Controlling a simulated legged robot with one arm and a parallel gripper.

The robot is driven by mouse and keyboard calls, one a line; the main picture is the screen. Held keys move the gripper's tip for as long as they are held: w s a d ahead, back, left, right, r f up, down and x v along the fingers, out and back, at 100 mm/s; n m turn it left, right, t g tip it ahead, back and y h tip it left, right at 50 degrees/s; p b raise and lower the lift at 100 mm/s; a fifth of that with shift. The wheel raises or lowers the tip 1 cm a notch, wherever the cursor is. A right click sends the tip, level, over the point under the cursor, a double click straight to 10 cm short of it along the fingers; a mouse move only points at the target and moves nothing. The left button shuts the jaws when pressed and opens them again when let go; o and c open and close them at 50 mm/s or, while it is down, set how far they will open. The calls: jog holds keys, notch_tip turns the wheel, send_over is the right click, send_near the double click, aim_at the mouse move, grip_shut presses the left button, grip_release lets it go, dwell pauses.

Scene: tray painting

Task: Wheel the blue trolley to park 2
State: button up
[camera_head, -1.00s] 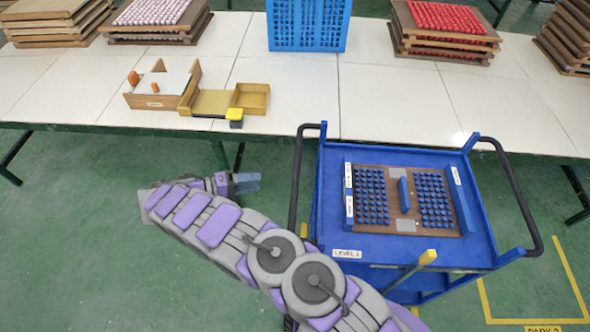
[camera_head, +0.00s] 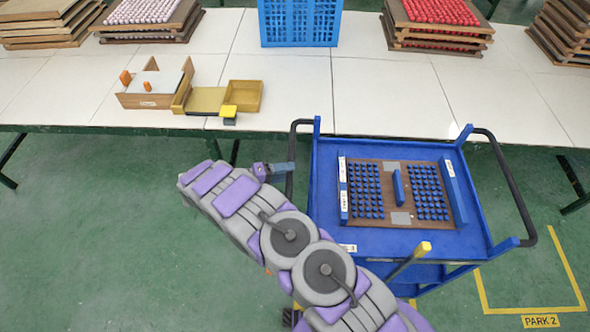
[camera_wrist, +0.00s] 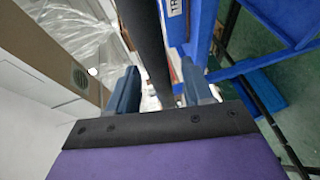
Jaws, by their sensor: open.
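The blue trolley (camera_head: 322,205) stands in front of the white table, with black handles on its left and right sides. Its top holds a brown board with several blue pegs. My gripper (camera_head: 285,168) is open at the trolley's left handle (camera_head: 292,145). In the wrist view the black handle bar (camera_wrist: 150,50) runs between the two blue fingers of my gripper (camera_wrist: 158,90). I cannot tell whether they touch it. The park 2 bay, a yellow floor outline (camera_head: 575,280) with a "PARK 2" label (camera_head: 540,321), lies to the right of the trolley.
The white table (camera_head: 370,95) runs behind the trolley. It carries a blue crate (camera_head: 300,22), stacked boards with red pieces (camera_head: 438,35), and a wooden box (camera_head: 150,92) with small trays. Green floor (camera_head: 90,240) is clear at the left.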

jog(key=x, duration=0.3)
jog(key=shift+w+d+f, duration=0.1)
jog(key=shift+w+d, duration=0.05)
jog(key=shift+d, duration=0.2)
grip_shut()
jog(key=shift+f, duration=0.1)
dwell(0.3)
